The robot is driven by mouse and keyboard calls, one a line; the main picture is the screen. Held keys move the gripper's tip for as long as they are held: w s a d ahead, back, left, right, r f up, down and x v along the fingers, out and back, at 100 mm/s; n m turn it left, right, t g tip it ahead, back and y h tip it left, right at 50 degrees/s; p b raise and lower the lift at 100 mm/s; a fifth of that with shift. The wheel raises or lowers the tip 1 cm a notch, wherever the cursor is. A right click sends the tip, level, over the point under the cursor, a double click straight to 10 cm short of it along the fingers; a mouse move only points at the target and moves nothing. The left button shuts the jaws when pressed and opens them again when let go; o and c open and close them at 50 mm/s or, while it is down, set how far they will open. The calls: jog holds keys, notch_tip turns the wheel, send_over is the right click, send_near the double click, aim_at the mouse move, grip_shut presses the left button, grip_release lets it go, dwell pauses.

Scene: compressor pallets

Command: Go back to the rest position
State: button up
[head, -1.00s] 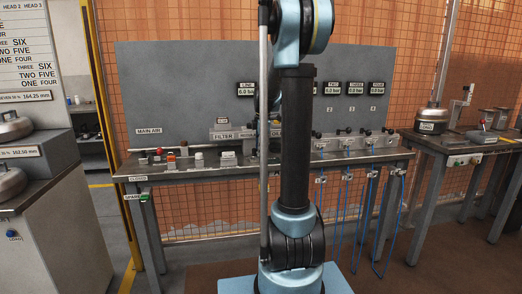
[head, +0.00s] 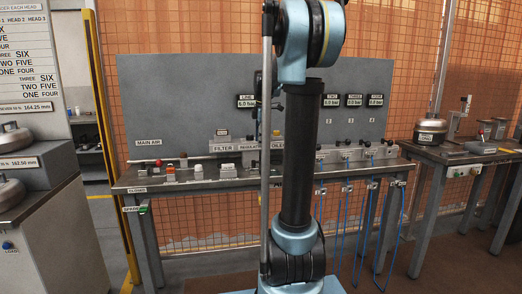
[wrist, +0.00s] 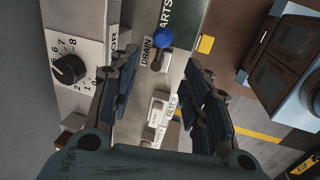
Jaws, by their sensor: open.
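My gripper (wrist: 160,72) shows in the wrist view with its two dark blue fingers spread apart and nothing between the tips. Behind the gap are a blue round knob (wrist: 163,38), a DRAIN label (wrist: 146,52) and small white blocks (wrist: 158,106) on the bench. In the head view my upright arm stands in front of the workbench (head: 180,185), and it hides the gripper's fingers there. I cannot tell how far the fingers are from the bench parts.
A numbered black dial (wrist: 68,70) lies left of the fingers, and a yellow block (wrist: 205,44) lies right. A grey panel (head: 185,95) stands behind the bench. A second bench (head: 450,156) is at right, a cabinet (head: 45,225) at left. Blue hoses (head: 340,230) hang below.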

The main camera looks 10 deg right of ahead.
jog(key=shift+s+r, duration=0.15)
jog(key=shift+r, duration=0.5)
jog(key=s+a+f+m, duration=0.1)
jog(key=s+f+m, duration=0.35)
jog(key=s, duration=0.65)
jog(key=s+a+f+m, duration=0.2)
jog(key=s+f+m, duration=0.25)
jog(key=s, duration=0.65)
jog(key=s+f+m, duration=0.8)
jog(key=s+f, duration=0.5)
jog(key=s, duration=0.2)
jog(key=shift+a+f+m, duration=0.15)
jog(key=shift+a+m, duration=0.1)
jog(key=shift+m, duration=0.05)
jog(key=shift+w+f, duration=0.2)
jog(key=shift+w, duration=0.1)
